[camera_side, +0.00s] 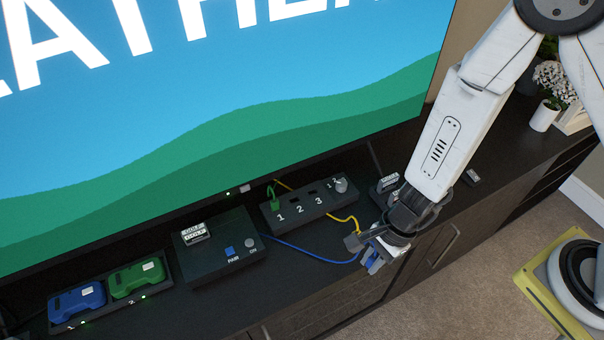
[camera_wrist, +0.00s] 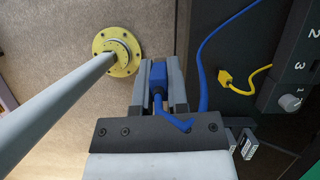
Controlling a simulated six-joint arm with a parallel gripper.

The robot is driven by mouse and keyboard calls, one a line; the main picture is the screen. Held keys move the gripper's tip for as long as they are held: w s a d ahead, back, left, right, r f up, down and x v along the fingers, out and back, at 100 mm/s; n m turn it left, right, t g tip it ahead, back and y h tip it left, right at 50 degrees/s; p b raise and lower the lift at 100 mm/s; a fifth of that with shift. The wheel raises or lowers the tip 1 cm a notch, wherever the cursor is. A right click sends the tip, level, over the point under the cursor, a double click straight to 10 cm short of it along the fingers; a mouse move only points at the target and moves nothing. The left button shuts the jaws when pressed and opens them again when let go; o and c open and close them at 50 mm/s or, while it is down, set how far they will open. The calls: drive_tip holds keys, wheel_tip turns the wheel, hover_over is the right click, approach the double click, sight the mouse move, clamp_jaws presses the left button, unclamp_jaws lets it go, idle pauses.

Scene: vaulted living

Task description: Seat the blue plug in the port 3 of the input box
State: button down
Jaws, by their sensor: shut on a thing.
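The blue plug (camera_wrist: 157,78) is held between the two fingers of my gripper (camera_wrist: 159,92) in the wrist view. In the side view, my gripper (camera_side: 370,252) is over the front edge of the cabinet, right of and in front of the input box, with the blue plug (camera_side: 372,264) below it. The black input box (camera_side: 300,212) has ports numbered 1, 2 and 3 and a grey knob (camera_side: 341,185). A green plug (camera_side: 275,203) is in port 1. Ports 2 and 3 look empty. The box's numbered end also shows in the wrist view (camera_wrist: 284,75).
A yellow plug (camera_wrist: 224,78) lies loose on the cabinet near the box. The blue cable (camera_side: 305,252) runs left to a black console (camera_side: 215,262). Blue (camera_side: 77,302) and green (camera_side: 138,279) controllers sit in a dock at left. The television (camera_side: 220,120) stands behind.

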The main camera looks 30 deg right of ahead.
drive_tip(key=shift+w+a+r+n+g, duration=0.55)
drive_tip(key=shift+w+r+n+g, duration=0.45)
drive_tip(key=shift+w+r+n, duration=1.45)
drive_tip(key=w+d+r+n+g+h, duration=0.1)
drive_tip(key=w+d+r+n+h, duration=0.2)
drive_tip(key=d, duration=0.4)
drive_tip(key=w+d+r+n, duration=0.3)
drive_tip(key=w+d+n, duration=0.15)
drive_tip(key=d, duration=0.25)
drive_tip(key=w+d+r+n+g+h, duration=0.1)
drive_tip(key=w+d+r+n+h, duration=0.2)
drive_tip(key=d, duration=0.4)
drive_tip(key=s+a+f+m+t+y, duration=0.2)
drive_tip(key=s+a+f+m+y, duration=0.1)
drive_tip(key=a+f+m, duration=0.4)
drive_tip(key=s+a+f+m+t+y, duration=0.2)
drive_tip(key=s+a+f+m, duration=0.4)
drive_tip(key=m, duration=0.3)
drive_tip(key=shift+s+a+f+m+y, duration=0.3)
drive_tip(key=shift+a+f+y, duration=0.1)
drive_tip(key=shift+a, duration=0.3)
